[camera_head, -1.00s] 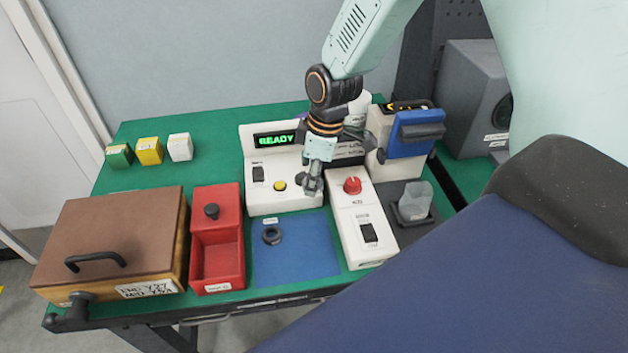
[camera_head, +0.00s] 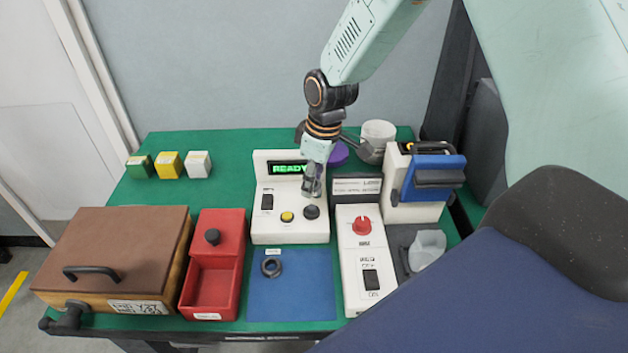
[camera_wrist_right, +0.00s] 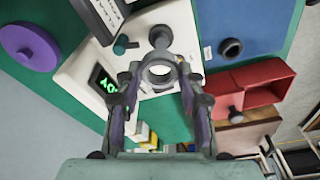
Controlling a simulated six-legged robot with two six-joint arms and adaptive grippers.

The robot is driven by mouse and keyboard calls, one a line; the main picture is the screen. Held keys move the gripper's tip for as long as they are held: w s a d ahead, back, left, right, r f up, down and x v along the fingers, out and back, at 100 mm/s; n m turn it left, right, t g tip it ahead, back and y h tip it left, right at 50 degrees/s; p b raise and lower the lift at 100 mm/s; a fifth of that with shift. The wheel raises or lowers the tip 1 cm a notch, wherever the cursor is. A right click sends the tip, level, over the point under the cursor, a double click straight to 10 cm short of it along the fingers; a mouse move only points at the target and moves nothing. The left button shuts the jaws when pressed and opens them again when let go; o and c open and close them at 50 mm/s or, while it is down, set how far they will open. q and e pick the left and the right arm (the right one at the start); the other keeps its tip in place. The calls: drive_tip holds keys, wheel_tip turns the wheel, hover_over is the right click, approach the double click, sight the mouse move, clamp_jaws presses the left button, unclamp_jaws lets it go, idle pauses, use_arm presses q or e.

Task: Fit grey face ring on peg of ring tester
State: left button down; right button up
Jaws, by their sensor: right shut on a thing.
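The ring tester (camera_head: 290,229) is a white box with a lit READY display at the back centre of the table. Its dark round peg (camera_head: 311,212) stands at the right of its front panel and also shows in the wrist view (camera_wrist_right: 160,36). My right gripper (camera_head: 312,192) hangs over the tester, just behind the peg in the picture. In the wrist view, its fingers (camera_wrist_right: 160,80) are shut on a pale grey ring (camera_wrist_right: 159,73), the grey face ring. The ring appears apart from the peg; its height above the panel is unclear. My left gripper is not in view.
A black ring (camera_head: 271,267) lies on the blue mat (camera_head: 300,295). A red bin (camera_head: 206,297) and brown-lidded box (camera_head: 115,243) are left. A white red-knobbed unit (camera_head: 352,285) and blue-handled device (camera_head: 412,203) are right. Small coloured blocks (camera_head: 168,165) stand back left.

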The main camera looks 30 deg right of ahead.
drive_tip(key=shift+s+a, duration=0.15)
drive_tip(key=shift+f+b, duration=0.2)
drive_tip(key=shift+b, duration=0.1)
drive_tip(key=shift+f+b, duration=0.3)
drive_tip(key=shift+f, duration=0.05)
drive_tip(key=shift+w+d+f, duration=0.2)
drive_tip(key=shift+w+f, duration=0.05)
drive_tip(key=shift+f, duration=0.1)
drive_tip(key=shift+s+a+f+b, duration=0.2)
drive_tip(key=shift+f+b, duration=0.1)
drive_tip(key=shift+b, duration=0.1)
drive_tip(key=shift+f, duration=0.3)
drive_tip(key=shift+f+b, duration=0.35)
drive_tip(key=shift+b, duration=0.05)
drive_tip(key=shift+w+d+f, duration=0.2)
drive_tip(key=shift+f, duration=0.2)
drive_tip(key=shift+s+a+r, duration=0.2)
drive_tip(key=shift+d, duration=0.1)
